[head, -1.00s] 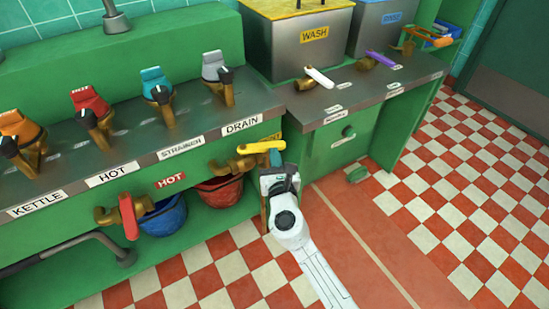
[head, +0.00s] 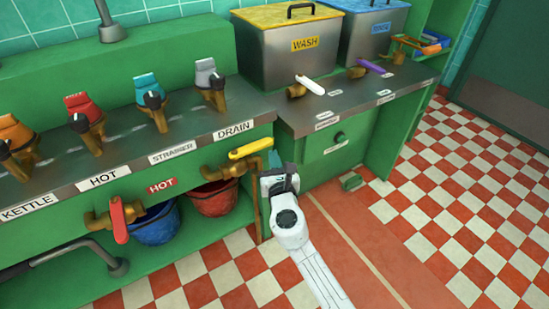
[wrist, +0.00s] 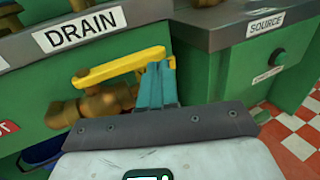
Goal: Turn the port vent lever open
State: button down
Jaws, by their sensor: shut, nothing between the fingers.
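A yellow lever (head: 251,148) sits on a brass valve (head: 222,168) under the DRAIN label; it also shows in the wrist view (wrist: 120,68). It points right, away from the valve body, sloping slightly up in the picture. No label reading port vent can be made out. My gripper (head: 273,160) is shut, with nothing held. In the wrist view its teal fingers (wrist: 158,84) are at the lever's free end and cover part of it. A bit of yellow shows just right of the fingers. I cannot tell whether they touch the lever.
A red-handled brass valve (head: 119,218) is to the left, by the HOT sign (head: 162,185). A blue bucket (head: 155,226) and a red bucket (head: 213,199) stand under the counter. The counter edge (wrist: 150,22) is just above my fingers. Checkered floor (head: 440,210) is clear at right.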

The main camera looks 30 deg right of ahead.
jog(key=s, duration=1.1)
jog(key=shift+d, duration=0.2)
jog(key=shift+f, duration=0.1)
jog(key=s+d+f+m+g+h, duration=0.2)
jog(key=s+d+m+g, duration=0.5)
jog(key=m, duration=0.5)
jog(key=s+d+f+m+g+h, duration=0.25)
jog(key=s+d+m, duration=0.25)
jog(key=s+m, duration=0.5)
jog(key=s+a+f+m+g+y, duration=0.6)
jog(key=s+a+f+m+y, duration=0.3)
jog(key=s, duration=0.4)
notch_tip(320, 180, up, 16)
jog(key=a+m+y+p, duration=0.1)
jog(key=a+p, duration=0.1)
jog(key=p, duration=1.3)
jog(key=shift+s+a+m, duration=0.2)
jog(key=shift+a+m, duration=0.05)
jog(key=shift+m, duration=0.05)
